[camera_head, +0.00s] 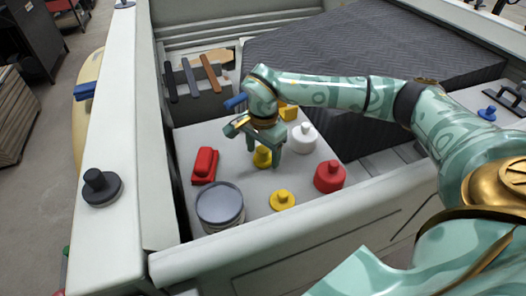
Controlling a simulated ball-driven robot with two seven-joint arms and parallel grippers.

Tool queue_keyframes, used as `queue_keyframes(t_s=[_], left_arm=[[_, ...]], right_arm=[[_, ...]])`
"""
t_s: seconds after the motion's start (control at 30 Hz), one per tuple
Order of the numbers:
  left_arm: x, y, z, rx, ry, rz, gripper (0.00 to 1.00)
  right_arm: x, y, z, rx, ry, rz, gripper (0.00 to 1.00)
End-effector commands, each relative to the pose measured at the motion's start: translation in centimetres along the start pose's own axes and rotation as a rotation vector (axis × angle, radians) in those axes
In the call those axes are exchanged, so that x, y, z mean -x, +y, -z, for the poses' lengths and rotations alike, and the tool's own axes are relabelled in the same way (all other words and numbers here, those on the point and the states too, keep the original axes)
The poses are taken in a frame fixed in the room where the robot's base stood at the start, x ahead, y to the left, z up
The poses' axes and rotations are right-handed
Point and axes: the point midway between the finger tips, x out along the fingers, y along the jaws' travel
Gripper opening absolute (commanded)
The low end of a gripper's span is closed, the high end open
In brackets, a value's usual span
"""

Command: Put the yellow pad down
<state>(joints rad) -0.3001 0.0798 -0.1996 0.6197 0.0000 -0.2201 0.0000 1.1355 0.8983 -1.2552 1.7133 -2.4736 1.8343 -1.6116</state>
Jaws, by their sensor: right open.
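My right gripper (264,151) reaches in from the right and points down over a pale board, its fingers apart. A small yellow piece with a rounded top (262,158) is between or just behind the fingers, partly hidden by them. It seems to stand on the board (235,165). A yellow round pad with a knob (282,200) sits on the board nearer to me, clear of the gripper. A yellow block (289,112) lies behind the wrist. I cannot tell which yellow piece is the task's pad. My left gripper does not show.
On the board are a white knobbed piece (303,138), a red one (329,177), a red block (204,166) and a grey round tin (220,206). A pale wall (320,222) edges the front. A black knobbed disc (101,187) sits on the left ledge.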

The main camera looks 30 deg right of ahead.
Motion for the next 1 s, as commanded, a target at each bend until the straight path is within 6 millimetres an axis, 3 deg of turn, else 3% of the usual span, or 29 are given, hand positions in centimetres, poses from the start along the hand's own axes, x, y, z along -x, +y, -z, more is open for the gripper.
queue_keyframes(t_s=[0.3, 0.5, 0.67, 1.0], left_arm=[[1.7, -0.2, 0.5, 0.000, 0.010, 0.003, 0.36], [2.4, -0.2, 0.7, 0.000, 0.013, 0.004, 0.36], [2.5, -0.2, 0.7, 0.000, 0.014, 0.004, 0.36], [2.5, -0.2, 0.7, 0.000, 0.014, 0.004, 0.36]], right_arm=[[7.3, -0.1, 0.1, 0.000, 0.002, 0.007, 0.67], [10.7, -0.1, 0.1, -0.001, 0.001, 0.004, 0.67], [11.7, 0.0, 0.1, 0.000, 0.001, 0.002, 0.67], [11.7, 0.0, 0.0, 0.000, 0.000, 0.001, 0.67]])
